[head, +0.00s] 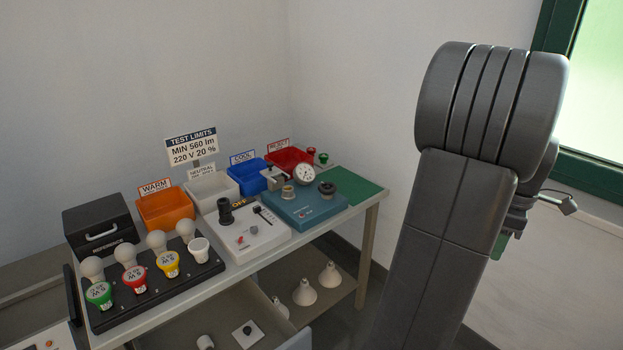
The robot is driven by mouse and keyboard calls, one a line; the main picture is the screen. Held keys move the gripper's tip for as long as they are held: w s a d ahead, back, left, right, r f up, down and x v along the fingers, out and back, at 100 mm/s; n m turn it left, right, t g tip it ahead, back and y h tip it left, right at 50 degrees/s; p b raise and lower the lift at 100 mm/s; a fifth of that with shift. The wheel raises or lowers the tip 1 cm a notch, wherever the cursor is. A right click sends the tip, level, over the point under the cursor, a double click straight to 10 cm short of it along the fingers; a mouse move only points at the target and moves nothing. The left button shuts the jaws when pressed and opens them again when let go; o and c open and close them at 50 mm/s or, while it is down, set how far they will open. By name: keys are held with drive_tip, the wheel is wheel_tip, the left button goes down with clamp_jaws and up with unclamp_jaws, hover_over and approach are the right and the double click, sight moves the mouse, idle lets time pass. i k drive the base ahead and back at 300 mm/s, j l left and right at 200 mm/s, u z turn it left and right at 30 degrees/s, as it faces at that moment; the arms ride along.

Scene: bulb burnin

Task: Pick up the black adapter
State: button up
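Several small black parts show in the head view, and I cannot tell for sure which is the adapter. A short black round piece (327,188) sits on the right end of the teal unit (296,212). A taller black cylindrical piece (225,211) stands upright on the white tester (244,245). A white square plate (249,335) with a small black centre lies in the open drawer. My gripper (566,205) is at the right, far from the bench and mostly hidden behind my arm. Its opening is not clear.
A black rack (150,302) holds several bulbs at the front left. Orange (165,209), white (213,190), blue (248,177) and red (289,160) bins line the back. The green mat (362,190) looks mostly clear. An open drawer (290,338) juts out below; lamps (304,292) stand on the lower shelf.

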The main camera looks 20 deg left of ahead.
sight(224, 208)
drive_tip(key=i+l+u, duration=0.2)
drive_tip(key=i+u, duration=0.15)
drive_tip(key=i+l+u, duration=0.7)
drive_tip(key=i+u, duration=0.1)
drive_tip(key=u, duration=0.35)
drive_tip(key=l+u, duration=0.15)
drive_tip(key=u, duration=0.3)
drive_tip(key=i+l+u, duration=0.1)
drive_tip(key=u, duration=0.4)
drive_tip(key=l+u, duration=0.2)
drive_tip(key=u, duration=0.25)
drive_tip(key=i+l+u, duration=0.15)
drive_tip(key=l+u, duration=0.2)
drive_tip(key=u, duration=0.15)
drive_tip(key=l+u, duration=0.45)
drive_tip(key=i+j, duration=0.05)
